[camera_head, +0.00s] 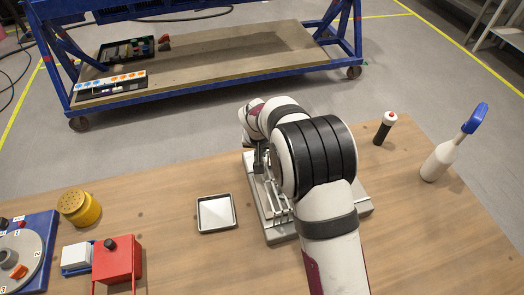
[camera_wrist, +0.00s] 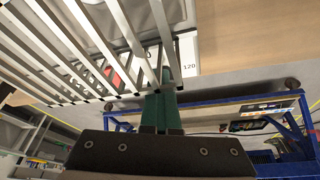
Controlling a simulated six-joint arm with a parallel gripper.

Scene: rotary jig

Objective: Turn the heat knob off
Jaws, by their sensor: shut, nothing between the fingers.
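My gripper (camera_wrist: 158,78) is shut, its green fingers together and empty, close to a row of pale metal bars (camera_wrist: 92,35) in the wrist view. A white panel marked "120" (camera_wrist: 189,60) shows just beyond the fingertips, and a red part (camera_wrist: 112,76) shows between the bars. No heat knob is clear there; the bars and fingers cover part of that area. In the head view my arm covers much of the grey barred device (camera_head: 275,232), and my gripper (camera_head: 261,160) is mostly hidden at its far left side. I cannot tell whether the fingers touch it.
Left on the wooden table are a red box with a black knob (camera_head: 110,243), a yellow round container (camera_head: 78,207) and a numbered dial (camera_head: 22,250). A square tray (camera_head: 216,213) lies left of the device. A white bottle (camera_head: 437,161) and dark cylinder (camera_head: 384,128) stand right.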

